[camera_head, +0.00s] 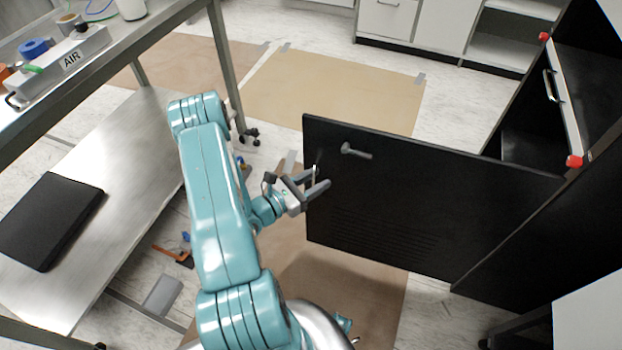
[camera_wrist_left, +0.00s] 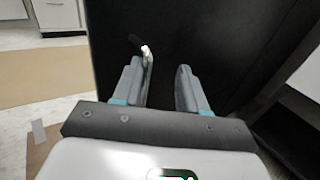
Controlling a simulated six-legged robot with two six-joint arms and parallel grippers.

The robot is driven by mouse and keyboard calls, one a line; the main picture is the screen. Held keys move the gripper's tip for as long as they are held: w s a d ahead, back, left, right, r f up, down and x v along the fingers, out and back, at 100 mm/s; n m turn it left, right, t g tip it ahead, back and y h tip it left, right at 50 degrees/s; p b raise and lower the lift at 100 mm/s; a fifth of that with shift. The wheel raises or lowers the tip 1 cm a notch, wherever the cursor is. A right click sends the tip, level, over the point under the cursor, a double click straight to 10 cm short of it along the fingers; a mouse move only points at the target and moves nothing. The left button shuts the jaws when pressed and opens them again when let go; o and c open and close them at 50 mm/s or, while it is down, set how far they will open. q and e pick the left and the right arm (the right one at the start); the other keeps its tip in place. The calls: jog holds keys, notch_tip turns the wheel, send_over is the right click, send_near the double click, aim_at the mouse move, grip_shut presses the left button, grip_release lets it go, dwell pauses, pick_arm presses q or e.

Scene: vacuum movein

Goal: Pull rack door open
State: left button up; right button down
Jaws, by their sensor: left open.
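The black rack door (camera_head: 400,205) stands swung out from the black rack (camera_head: 555,215) at the right of the head view. A grey handle (camera_head: 356,152) sticks out near its upper free edge. My left gripper (camera_head: 318,184) is open at the door's free left edge, below and left of that handle. In the left wrist view, the open fingers (camera_wrist_left: 160,88) point at the dark door (camera_wrist_left: 200,35). A thin bright-tipped metal piece (camera_wrist_left: 147,55) stands by the left finger; I cannot tell whether they touch. Nothing is clearly gripped. My right gripper is not in view.
A metal bench (camera_head: 110,150) with a lower shelf stands at left, holding a black flat case (camera_head: 48,220) and an AIR box (camera_head: 65,65). White cabinets (camera_head: 420,25) stand at the back. Brown sheets (camera_head: 330,90) lie on open floor behind the door.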

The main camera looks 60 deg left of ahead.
pick_arm(q)
jog(key=shift+s+r, duration=0.1)
jog(key=shift+a, duration=0.15)
jog(key=shift+s, duration=0.1)
jog(key=s+d+p, duration=0.1)
jog(key=s+d, duration=0.1)
jog(key=s, duration=1.4)
jog(key=shift+d, duration=0.15)
jog(key=shift+p, duration=0.3)
